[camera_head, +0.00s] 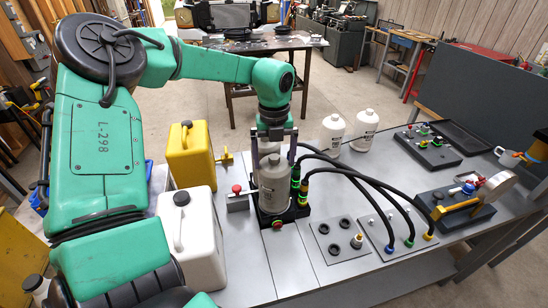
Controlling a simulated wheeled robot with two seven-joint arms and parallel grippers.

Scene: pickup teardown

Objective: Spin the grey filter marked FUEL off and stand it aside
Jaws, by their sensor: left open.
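A grey filter (273,190) stands upright on a dark base block (285,216) on the metal bench. Faint marking shows on its front, too small to read, so I cannot confirm FUEL. A second pale canister top (268,147) shows just behind it, partly hidden by my gripper. My left gripper (271,160) points down over these two. Its fingers are open, one on each side, and I cannot tell whether they touch anything. My right gripper is not in view.
A yellow jug (190,155) and a white jug (192,238) stand left of the filter. Black hoses (350,172) run right from beside it to a plate. Two white bottles (332,135) (364,130) stand behind. Bare bench (245,260) lies in front.

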